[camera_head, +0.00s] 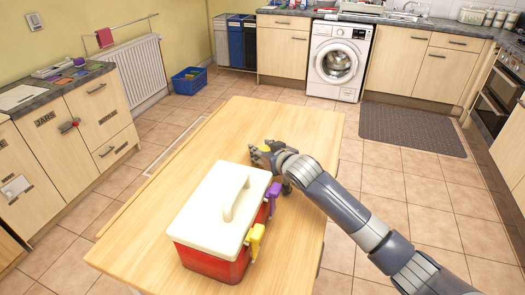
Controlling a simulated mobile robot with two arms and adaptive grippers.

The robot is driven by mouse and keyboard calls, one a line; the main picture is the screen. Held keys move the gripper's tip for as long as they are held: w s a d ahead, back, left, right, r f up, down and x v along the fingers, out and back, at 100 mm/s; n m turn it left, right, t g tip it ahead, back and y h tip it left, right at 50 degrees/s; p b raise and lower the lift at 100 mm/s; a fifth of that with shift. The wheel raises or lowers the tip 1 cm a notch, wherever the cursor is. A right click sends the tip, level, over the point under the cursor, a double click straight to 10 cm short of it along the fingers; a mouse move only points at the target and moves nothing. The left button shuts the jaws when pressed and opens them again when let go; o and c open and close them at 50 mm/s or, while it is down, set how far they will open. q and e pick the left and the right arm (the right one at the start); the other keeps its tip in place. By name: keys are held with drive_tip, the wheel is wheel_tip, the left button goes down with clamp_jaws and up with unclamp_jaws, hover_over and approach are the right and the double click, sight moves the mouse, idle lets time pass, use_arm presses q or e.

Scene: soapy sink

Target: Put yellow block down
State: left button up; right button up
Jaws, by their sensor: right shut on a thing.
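My right gripper (265,154) is over the wooden table (190,145), just beyond the far right corner of a red box with a white lid. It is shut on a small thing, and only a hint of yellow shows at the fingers. This fits the yellow block, but its shape is mostly hidden by the fingers. I cannot tell whether it touches the table top. My left gripper is not in view.
The red box (208,262) has a white lid (215,205) with a handle, a yellow latch (255,240) and a purple latch (273,192). The table's far end and left side are clear. A washing machine (338,62), cupboards and a blue crate (189,80) stand beyond.

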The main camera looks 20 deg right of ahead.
drive_tip(key=o, duration=1)
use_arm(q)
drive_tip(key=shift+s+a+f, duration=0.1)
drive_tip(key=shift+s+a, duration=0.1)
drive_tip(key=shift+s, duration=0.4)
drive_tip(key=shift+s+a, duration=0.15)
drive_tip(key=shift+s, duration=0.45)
